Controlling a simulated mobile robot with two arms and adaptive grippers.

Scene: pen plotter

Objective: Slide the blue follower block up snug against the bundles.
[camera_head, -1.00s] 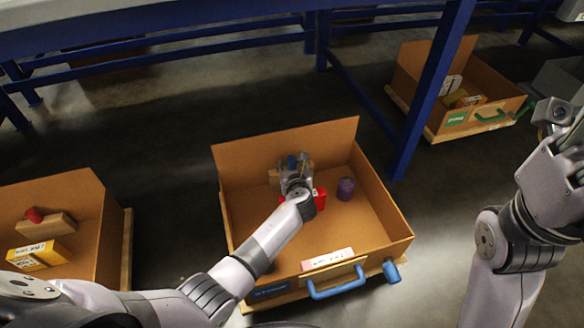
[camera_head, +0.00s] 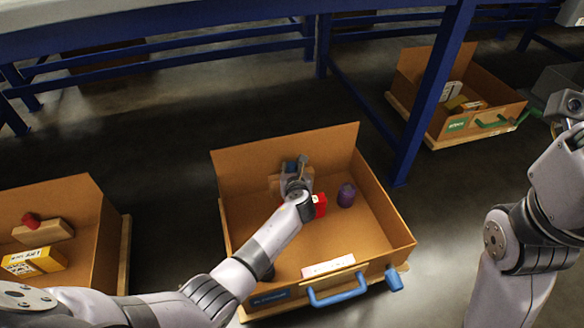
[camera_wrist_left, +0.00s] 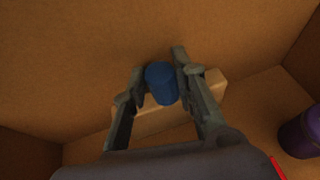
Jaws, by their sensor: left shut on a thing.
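The follower block (camera_wrist_left: 208,86) is a tan wooden bar with a blue cylindrical knob (camera_wrist_left: 161,82) in the left wrist view. It is in the middle cardboard box (camera_head: 388,234), near the back wall. My left gripper (camera_head: 296,165) reaches into this box and is shut on the blue knob, one finger on each side. In the head view my gripper hides much of the block, and only a bit of blue (camera_head: 290,167) shows. I cannot make out any bundles for certain. My right gripper (camera_head: 563,108) is at the right edge, partly cut off, its fingers unclear.
In the middle box a red item (camera_head: 320,205) and a purple container (camera_head: 346,195) stand right of my gripper. A pale labelled pack (camera_head: 328,266) lies by the front wall. Another box (camera_head: 78,205) stands left, and one with green handles (camera_head: 458,126) back right. Blue table legs (camera_head: 425,110) rise behind.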

